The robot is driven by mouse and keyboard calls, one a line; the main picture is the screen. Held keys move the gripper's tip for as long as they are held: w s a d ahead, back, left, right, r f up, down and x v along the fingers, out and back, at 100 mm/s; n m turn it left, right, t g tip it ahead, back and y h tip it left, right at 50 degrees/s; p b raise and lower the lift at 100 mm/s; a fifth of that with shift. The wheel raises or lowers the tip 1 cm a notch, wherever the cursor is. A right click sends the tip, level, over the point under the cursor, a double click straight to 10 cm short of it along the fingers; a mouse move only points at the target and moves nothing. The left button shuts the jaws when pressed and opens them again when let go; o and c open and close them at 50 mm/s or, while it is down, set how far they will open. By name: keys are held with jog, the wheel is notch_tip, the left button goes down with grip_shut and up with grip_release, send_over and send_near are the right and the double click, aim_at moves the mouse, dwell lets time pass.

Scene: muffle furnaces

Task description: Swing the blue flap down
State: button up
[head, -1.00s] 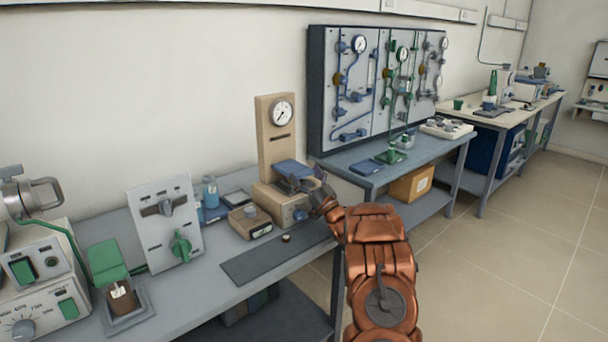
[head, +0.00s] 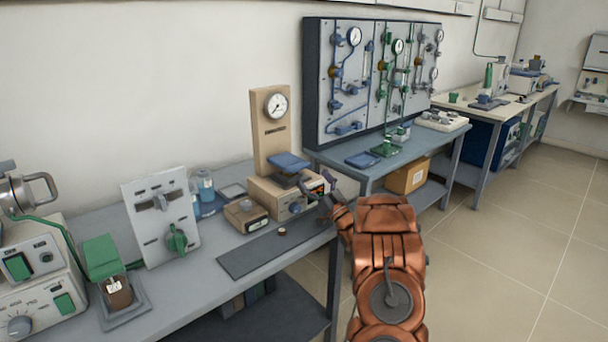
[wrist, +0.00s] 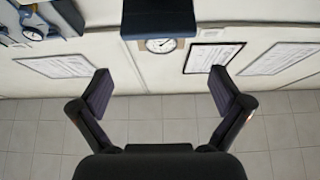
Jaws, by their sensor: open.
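The blue flap (head: 288,162) sits on the front of the beige instrument with the round gauge (head: 276,105), above its low base (head: 290,195). It looks roughly level and raised, with a gap below it. My gripper (head: 318,187) is just right of the flap and base, apart from the flap as far as I can tell. In the wrist view my gripper (wrist: 164,88) is open, with nothing between its fingers. A dark blue block, probably the flap (wrist: 158,18), shows at the top edge there, with the gauge (wrist: 160,45) beside it.
A small beige meter box (head: 246,215) stands left of the base, and a dark mat (head: 265,252) lies in front. A green flap (head: 102,256) and a grey panel with knobs (head: 160,215) stand further left. The floor (head: 480,270) at right is clear.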

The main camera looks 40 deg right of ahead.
jog(key=s, duration=0.7)
jog(key=shift+a, duration=0.15)
dwell(0.5)
jog(key=w+a+f+m+g+h, duration=0.1)
jog(key=w+a+m+g+h, duration=0.1)
jog(key=w+a+g+h, duration=0.5)
jog(key=s+a+f+n+g+y, duration=0.1)
jog(key=s+a+f+g+y, duration=0.2)
jog(key=s+a+g, duration=0.9)
jog(key=s+a+f+g+y, duration=0.2)
jog(key=s+a+g+y, duration=0.2)
jog(key=s+a, duration=1.45)
jog(key=s+a+r+n+g+y+p, duration=0.15)
jog(key=s+a+g, duration=0.25)
jog(key=s+a, duration=0.65)
notch_tip(320, 180, up, 14)
jog(key=w+t+p, duration=0.1)
jog(key=p, duration=1)
jog(key=shift+d+f+p, duration=0.25)
jog(key=shift+d+p, duration=0.05)
jog(key=shift+p, duration=0.1)
